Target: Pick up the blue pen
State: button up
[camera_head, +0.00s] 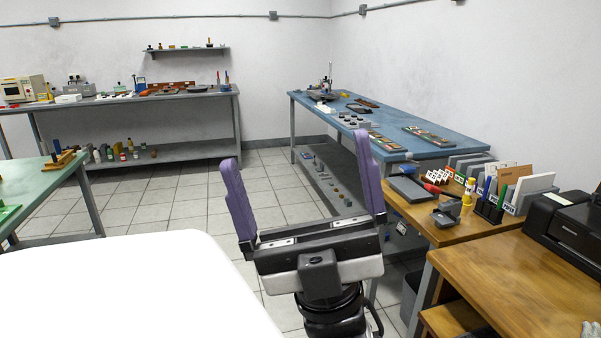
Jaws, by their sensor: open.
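My gripper (296,150) is in the middle of the view, with its two purple fingers wide apart and nothing between them. A slim blue pen (487,187) stands upright in a black pen holder (489,211) on the wooden desk at the right. Its lower part is hidden in the holder. A green pen (503,194) stands beside it. My gripper is left of the holder in the picture and apart from it. Small blue and red upright items on the far left bench are too small to identify.
A green table (40,185) is at left. Tiled floor (180,190) between is open.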

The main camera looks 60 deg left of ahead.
aim_at(488, 179)
jog(key=i+j+u, duration=0.1)
jog(key=i+j, duration=0.25)
jog(key=i+j+u, duration=0.15)
jog(key=i+j, duration=0.15)
jog(key=i, duration=0.15)
jog(key=i+j+u, duration=0.1)
jog(key=i+j, duration=0.15)
jog(key=i, duration=0.15)
jog(key=i+j+u, duration=0.1)
jog(key=i+j, duration=0.15)
jog(key=i, duration=0.2)
jog(key=k+j+z, duration=0.15)
jog(key=k+j, duration=0.3)
jog(key=k, duration=0.15)
jog(key=z, duration=1.85)
jog(key=k+l, duration=0.05)
